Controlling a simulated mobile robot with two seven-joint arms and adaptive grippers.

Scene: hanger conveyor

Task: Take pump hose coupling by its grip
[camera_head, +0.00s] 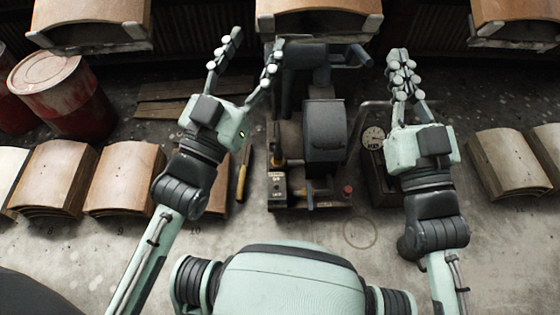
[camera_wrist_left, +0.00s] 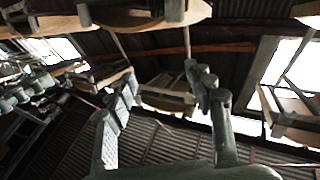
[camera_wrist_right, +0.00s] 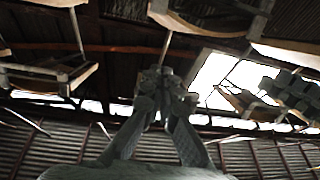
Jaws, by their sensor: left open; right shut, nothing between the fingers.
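The pump (camera_head: 324,131) stands on the floor in the middle of the head view, a dark grey machine with a blue-grey pipe (camera_head: 304,58) on its far side. A short blue-grey cylinder (camera_head: 357,56) sticks out right of the pipe; I cannot tell whether it is the hose coupling or its grip. My left gripper (camera_head: 252,49) is open and empty, left of the pipe in the picture. In the left wrist view its fingers (camera_wrist_left: 162,75) are spread. My right gripper (camera_head: 402,66) is shut and empty, right of the cylinder. Its fingertips meet in the right wrist view (camera_wrist_right: 160,80).
A round gauge (camera_head: 373,137) sits right of the pump, partly beside my right arm. A yellow-handled tool (camera_head: 241,182) lies left of the pump. Red drums (camera_head: 62,95) stand at the left. Curved brown stacks (camera_head: 126,178) line both sides. Hanging carriers (camera_head: 318,18) cross the top.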

